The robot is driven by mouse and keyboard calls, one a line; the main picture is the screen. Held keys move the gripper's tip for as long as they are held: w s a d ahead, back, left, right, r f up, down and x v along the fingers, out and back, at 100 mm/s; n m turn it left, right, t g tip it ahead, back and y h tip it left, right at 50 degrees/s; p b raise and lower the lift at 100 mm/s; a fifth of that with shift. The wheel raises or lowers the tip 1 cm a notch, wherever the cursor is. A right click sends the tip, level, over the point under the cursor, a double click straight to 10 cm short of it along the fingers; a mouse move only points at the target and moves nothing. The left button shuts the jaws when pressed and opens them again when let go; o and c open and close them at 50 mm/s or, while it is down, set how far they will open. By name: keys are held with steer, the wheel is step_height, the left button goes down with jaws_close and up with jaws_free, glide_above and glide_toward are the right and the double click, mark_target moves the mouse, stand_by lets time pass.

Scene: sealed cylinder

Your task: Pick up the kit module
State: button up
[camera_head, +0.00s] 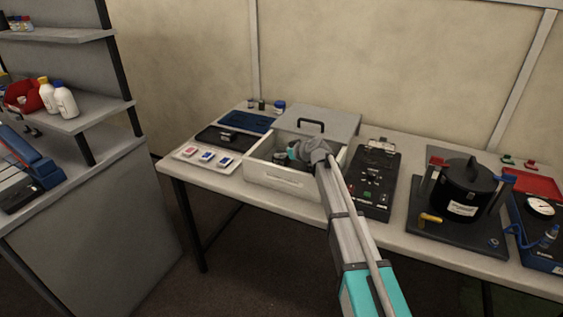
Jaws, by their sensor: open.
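A white open box (283,182) stands on the table, and its grey lid (340,121) with a black handle sits behind it. My arm reaches in from the front right. My gripper (283,157) is open, low over or inside the box. Small dark shapes show at the fingertips inside the box; I cannot tell whether one of them is the kit module. My wrist and arm hide the right part of the box's inside.
A black panel device (373,182) stands right of the box. A black pot (464,190) on a dark base is farther right, beside a blue case (540,245). Left are a white tray of small cards (207,157) and a blue tray (247,121). A shelf unit (85,185) stands far left.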

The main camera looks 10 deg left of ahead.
stand_by(0.4)
jaws_close()
